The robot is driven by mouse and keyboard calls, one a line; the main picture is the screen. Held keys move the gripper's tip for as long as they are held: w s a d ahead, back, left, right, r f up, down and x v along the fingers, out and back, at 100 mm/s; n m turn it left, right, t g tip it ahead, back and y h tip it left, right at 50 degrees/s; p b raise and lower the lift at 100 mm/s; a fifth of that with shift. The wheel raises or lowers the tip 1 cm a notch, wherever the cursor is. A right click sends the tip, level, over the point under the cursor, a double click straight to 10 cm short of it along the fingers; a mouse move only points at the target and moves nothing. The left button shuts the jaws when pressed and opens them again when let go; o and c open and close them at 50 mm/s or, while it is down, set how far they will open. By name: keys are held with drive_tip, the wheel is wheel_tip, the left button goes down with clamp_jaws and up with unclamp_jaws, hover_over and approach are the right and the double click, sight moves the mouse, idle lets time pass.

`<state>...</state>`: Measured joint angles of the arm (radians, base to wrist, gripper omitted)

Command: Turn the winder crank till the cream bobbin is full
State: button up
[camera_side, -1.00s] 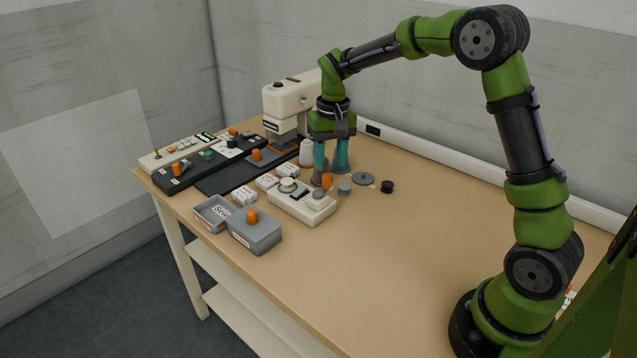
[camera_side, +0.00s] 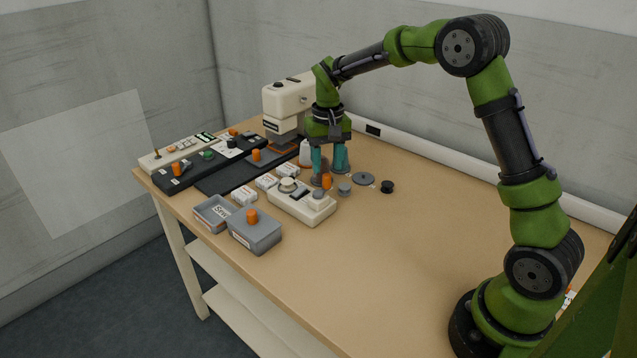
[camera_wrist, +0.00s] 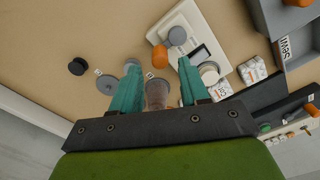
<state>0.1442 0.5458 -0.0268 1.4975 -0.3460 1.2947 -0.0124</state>
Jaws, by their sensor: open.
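The cream winder (camera_side: 290,208) stands on the table; it also shows in the wrist view (camera_wrist: 183,20). The cream bobbin (camera_side: 287,184) sits upright on its far left part and shows in the wrist view (camera_wrist: 209,72). The crank has a grey hub (camera_side: 319,194) and an upright orange knob (camera_side: 327,181), also in the wrist view (camera_wrist: 159,56). My gripper (camera_side: 329,178) is open and empty, pointing down beside the knob. In the wrist view the knob appears between and just beyond the fingertips (camera_wrist: 158,66); contact cannot be told. How much is wound on the bobbin is unclear.
Grey boxes (camera_side: 255,235) stand in front of the winder, with white labelled packs (camera_side: 244,195) to its left. A grey disc (camera_side: 363,178), a small grey spool (camera_side: 345,189) and a black spool (camera_side: 387,187) lie right. A cream machine (camera_side: 288,100) stands behind. The right tabletop is clear.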

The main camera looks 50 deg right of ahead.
sight(327, 175)
drive_tip(key=shift+f, duration=0.1)
drive_tip(key=shift+f, duration=2.25)
drive_tip(key=shift+c, duration=0.4)
drive_tip(key=c, duration=0.6)
drive_tip(key=shift+s+a, duration=0.2)
drive_tip(key=shift+s, duration=0.3)
drive_tip(key=shift+s+a, duration=0.15)
drive_tip(key=shift+s, duration=0.3)
drive_tip(key=shift+c, duration=0.2)
